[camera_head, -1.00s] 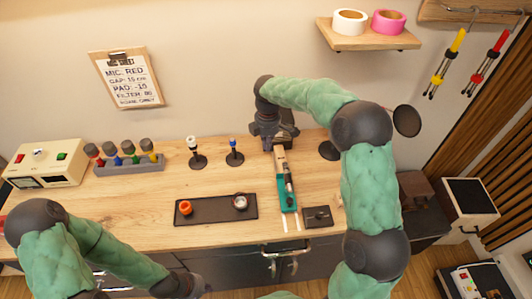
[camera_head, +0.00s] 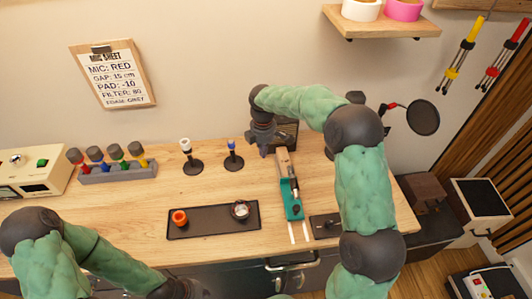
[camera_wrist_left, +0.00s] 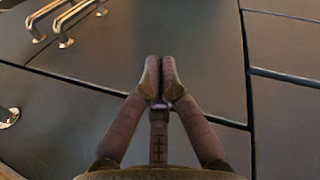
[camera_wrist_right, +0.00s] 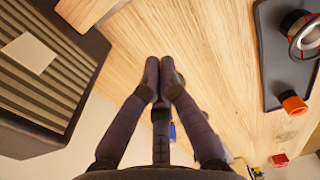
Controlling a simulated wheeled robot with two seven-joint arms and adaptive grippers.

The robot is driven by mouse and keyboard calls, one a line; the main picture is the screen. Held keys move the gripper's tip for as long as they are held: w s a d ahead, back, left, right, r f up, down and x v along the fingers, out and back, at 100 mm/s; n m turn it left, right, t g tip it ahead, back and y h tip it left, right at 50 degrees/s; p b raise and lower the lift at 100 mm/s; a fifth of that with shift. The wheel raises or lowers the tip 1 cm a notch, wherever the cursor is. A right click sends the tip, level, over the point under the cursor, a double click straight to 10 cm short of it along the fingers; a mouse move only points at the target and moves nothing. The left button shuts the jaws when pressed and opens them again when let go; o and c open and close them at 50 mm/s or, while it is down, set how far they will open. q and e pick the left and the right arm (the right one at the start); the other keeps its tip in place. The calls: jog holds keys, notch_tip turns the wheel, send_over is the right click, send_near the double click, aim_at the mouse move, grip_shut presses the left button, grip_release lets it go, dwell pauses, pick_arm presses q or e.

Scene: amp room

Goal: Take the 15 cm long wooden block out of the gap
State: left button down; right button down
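A light wooden block (camera_head: 282,160) lies between the dark grilled speaker cabinet (camera_head: 289,131) and the teal sled (camera_head: 291,209) that carries a microphone (camera_head: 294,184). The block's edge also shows at the top left of the right wrist view (camera_wrist_right: 88,11), beside the grille. My right gripper (camera_head: 264,151) is above the table, just left of the block and apart from it. Its fingertips are together with nothing between them. My left gripper is low at the table's front; the left wrist view shows its fingertips (camera_wrist_left: 160,78) together and empty, facing dark cabinet fronts.
A dark tray (camera_head: 214,222) with an orange piece and a metal ring lies left of the sled. Two small stands (camera_head: 190,160) (camera_head: 233,157) are behind it. A rack of several microphones (camera_head: 118,172) is further left. A dark plate (camera_head: 326,226) sits right of the rails.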

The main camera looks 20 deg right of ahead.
aim_at(264, 172)
notch_tip(264, 172, down, 8)
jog(key=shift+f+b, duration=0.15)
jog(key=shift+b, duration=0.65)
jog(key=shift+s+d, duration=0.15)
jog(key=shift+d, duration=0.5)
jog(key=shift+s+d, duration=0.15)
jog(key=shift+d, duration=0.45)
jog(key=shift+s+d+r, duration=0.2)
jog(key=shift+d+r, duration=0.05)
jog(key=shift+d, duration=0.45)
jog(key=d, duration=0.3)
jog(key=s+d+p, duration=0.1)
jog(key=d, duration=0.2)
jog(key=s+d+p, duration=0.1)
jog(key=d, duration=0.2)
jog(key=shift+s+d, duration=0.15)
jog(key=shift+s, duration=0.05)
jog(key=shift+s+d, duration=0.1)
jog(key=shift+d, duration=0.15)
jog(key=shift+a, duration=0.1)
